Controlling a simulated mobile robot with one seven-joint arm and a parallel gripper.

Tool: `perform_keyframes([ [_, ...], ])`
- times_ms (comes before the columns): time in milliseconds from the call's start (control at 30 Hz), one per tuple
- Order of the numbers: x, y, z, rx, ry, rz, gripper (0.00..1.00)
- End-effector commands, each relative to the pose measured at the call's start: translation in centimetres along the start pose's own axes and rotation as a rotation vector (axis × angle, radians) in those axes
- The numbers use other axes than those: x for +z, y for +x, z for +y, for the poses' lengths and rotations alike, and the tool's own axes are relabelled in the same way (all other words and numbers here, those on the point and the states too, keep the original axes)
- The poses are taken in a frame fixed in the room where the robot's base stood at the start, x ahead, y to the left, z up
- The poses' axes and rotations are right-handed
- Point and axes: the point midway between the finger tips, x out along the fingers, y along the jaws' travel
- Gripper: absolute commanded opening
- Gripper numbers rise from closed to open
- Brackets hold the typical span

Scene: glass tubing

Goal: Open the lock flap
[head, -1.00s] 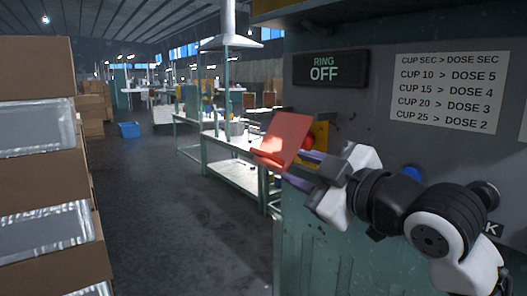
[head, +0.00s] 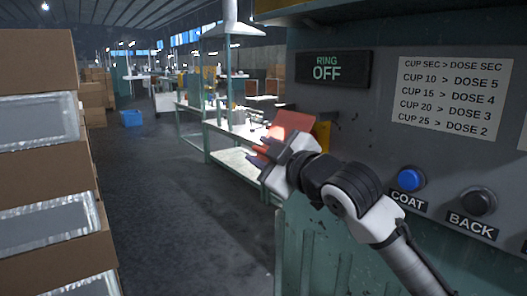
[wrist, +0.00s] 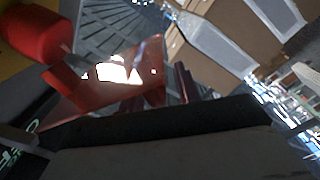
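The red lock flap (head: 293,122) sits beside a yellow housing (head: 322,136) at the left edge of the machine. In the wrist view the flap (wrist: 88,88) is a bent red plate with a bright glare on it, and a red round knob (wrist: 38,34) is beside it. My gripper (head: 262,153) is in front of the flap's lower part and partly hides it. Its purplish fingers look apart, with nothing seen between them. In the wrist view dark red fingers (wrist: 185,84) are close to the flap's edge; whether they touch it I cannot tell.
The machine front holds a "RING OFF" display (head: 334,69), a dose chart (head: 449,97), a blue COAT button (head: 411,180) and a dark BACK button (head: 477,202). Stacked cartons (head: 38,168) stand at left. The floor (head: 180,215) between is clear.

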Motion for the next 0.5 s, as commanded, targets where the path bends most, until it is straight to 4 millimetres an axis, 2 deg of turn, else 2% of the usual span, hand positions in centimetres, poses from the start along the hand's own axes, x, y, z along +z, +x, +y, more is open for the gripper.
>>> perform_keyframes([
  [33, -0.01, -0.02, 0.00, 0.000, 0.000, 0.000, 0.27],
  [233, -0.01, -0.03, -0.02, 0.000, 0.000, 0.000, 0.01],
  [500, -0.02, -0.03, -0.09, -0.002, 0.000, 0.000, 0.00],
])
